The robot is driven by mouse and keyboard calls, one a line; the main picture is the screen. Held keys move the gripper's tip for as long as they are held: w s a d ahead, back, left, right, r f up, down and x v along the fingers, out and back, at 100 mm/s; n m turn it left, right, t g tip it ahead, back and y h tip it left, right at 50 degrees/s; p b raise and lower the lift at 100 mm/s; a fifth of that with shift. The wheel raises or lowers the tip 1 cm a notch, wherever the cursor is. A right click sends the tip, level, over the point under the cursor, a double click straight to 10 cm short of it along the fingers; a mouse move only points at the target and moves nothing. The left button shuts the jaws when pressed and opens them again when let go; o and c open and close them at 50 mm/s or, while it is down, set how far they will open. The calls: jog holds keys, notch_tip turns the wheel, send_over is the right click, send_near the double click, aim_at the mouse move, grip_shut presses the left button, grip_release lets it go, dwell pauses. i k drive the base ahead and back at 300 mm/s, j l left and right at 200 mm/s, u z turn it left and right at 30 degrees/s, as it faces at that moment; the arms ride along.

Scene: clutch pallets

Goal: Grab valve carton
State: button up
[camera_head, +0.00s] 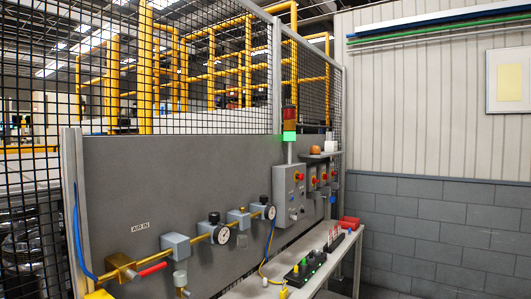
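I cannot make out any carton that is clearly the valve carton. A small white box-like item (329,146) sits on a narrow shelf (322,155) at the right end of the grey panel, too small to identify. An orange rounded item (315,149) is beside it. My gripper is not in view.
A bench (330,256) along the panel carries a red bin (349,223), a rack with red-topped items (334,240) and dark fittings (305,267). Air piping with a red-handled valve (150,269) and gauges (269,212) sticks out. Mesh fence (205,65) rises above; a block wall (440,225) closes the right.

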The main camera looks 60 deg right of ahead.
aim_at(330, 146)
jog(key=z, duration=2.25)
